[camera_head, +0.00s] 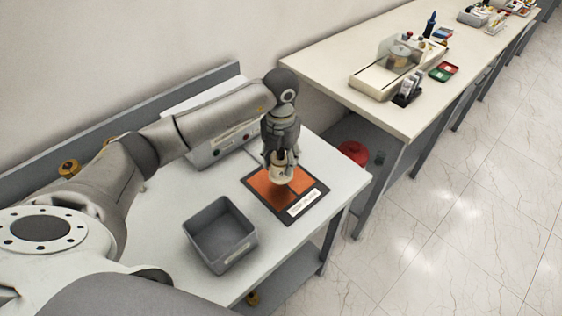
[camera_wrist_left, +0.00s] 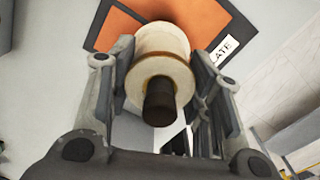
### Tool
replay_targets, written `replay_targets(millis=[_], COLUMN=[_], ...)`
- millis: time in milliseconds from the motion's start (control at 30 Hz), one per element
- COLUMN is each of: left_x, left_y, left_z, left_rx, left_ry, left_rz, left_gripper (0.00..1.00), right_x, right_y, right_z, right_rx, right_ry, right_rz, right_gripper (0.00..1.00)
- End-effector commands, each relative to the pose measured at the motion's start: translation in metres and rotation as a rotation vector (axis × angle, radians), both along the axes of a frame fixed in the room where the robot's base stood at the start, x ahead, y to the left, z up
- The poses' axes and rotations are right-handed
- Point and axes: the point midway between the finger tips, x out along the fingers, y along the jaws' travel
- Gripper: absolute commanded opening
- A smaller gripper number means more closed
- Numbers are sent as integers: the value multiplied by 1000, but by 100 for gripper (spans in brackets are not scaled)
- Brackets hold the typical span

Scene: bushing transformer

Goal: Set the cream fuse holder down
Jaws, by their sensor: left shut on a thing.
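The cream fuse holder (camera_head: 283,169) is a ribbed cream cylinder with a dark end. In the left wrist view the fuse holder (camera_wrist_left: 160,66) sits between the two fingers, its dark end toward the camera. My left gripper (camera_head: 281,160) is shut on it, and the gripper (camera_wrist_left: 160,88) shows both fingers against its sides. In the head view the holder is over the orange plate with a dark border (camera_head: 257,183). I cannot tell whether its bottom touches the plate. The plate (camera_wrist_left: 118,27) lies beyond the holder in the wrist view. My right gripper is not in view.
An empty grey bin (camera_head: 220,232) stands left of the plate on the pale table (camera_head: 165,243). A light grey box (camera_head: 205,153) is behind the gripper. A white label (camera_head: 302,202) lies on the plate's front edge. Another bench (camera_head: 330,62) with parts stands at right.

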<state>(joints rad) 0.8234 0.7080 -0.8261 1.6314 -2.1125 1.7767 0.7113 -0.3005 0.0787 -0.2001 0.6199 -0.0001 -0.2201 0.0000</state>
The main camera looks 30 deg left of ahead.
Motion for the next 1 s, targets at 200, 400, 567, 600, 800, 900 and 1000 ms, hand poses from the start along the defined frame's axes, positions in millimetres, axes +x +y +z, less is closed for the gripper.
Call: replay_targets(millis=[200,400,567,600,800,900,1000], left_x=[9,9,10,10,10,10,9], left_y=[4,4,4,4,4,4,4], left_z=[-12,-35,-43,-43,-46,-46,-46], left_rx=[1,0,-1,-1,0,0,0], left_ry=[1,1,-2,-2,-2,-1,-1], left_rz=[2,1,-1,-1,0,0,0], left_gripper=[15,15,15,15,15,52,65], right_x=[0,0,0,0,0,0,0], right_y=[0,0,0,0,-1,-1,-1], right_z=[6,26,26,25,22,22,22], right_rx=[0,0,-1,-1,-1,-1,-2], right_ry=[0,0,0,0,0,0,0], right_rz=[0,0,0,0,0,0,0], right_gripper=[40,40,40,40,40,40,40])
